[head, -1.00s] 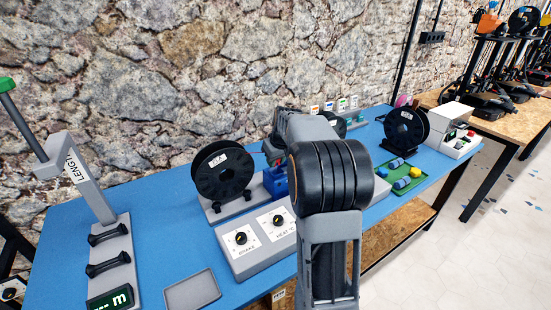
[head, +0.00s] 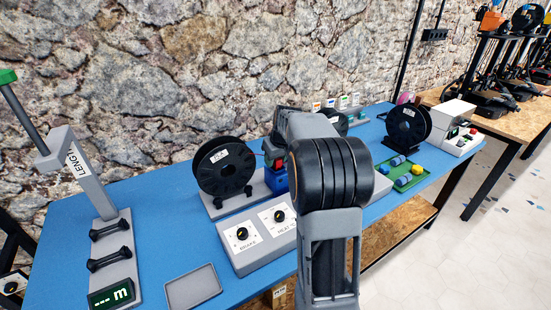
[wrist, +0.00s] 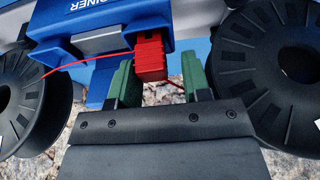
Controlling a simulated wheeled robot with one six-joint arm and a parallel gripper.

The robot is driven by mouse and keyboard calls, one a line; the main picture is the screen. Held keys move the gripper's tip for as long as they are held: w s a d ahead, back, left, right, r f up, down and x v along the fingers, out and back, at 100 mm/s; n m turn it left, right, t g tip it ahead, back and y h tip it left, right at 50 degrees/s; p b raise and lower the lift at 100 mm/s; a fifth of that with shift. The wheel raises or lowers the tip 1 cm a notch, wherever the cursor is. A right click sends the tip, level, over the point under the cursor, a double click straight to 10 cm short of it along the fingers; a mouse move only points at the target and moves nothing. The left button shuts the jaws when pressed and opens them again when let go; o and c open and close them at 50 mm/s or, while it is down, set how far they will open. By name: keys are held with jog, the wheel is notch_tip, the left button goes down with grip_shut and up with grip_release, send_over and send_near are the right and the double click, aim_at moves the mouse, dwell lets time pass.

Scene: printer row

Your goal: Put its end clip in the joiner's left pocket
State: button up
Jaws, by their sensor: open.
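The blue joiner (wrist: 105,25) is at the upper left of the wrist view, its lettering upside down. It also shows in the head view (head: 275,181), partly behind my arm. The red end clip (wrist: 150,58) is at the joiner's edge, and a thin red filament (wrist: 85,62) runs left from it. I cannot tell how deep the clip sits in a pocket. My gripper (wrist: 158,80) is open, its green fingers on either side of the clip, with a gap visible on the right. In the head view my arm hides most of the gripper.
A black spool (head: 225,170) stands left of the joiner and another (head: 405,130) farther right. A control box with knobs (head: 262,235) is in front. A green tray (head: 405,178) holds small parts. The blue table is clear between the length gauge (head: 85,180) and the left spool.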

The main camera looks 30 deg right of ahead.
jog(key=shift+d+r, duration=0.1)
jog(key=shift+d, duration=0.35)
jog(key=shift+r, duration=0.25)
jog(key=p+v, duration=0.1)
jog(key=v, duration=1.2)
jog(key=shift+s+a+p, duration=0.2)
jog(key=shift+a+p, duration=0.1)
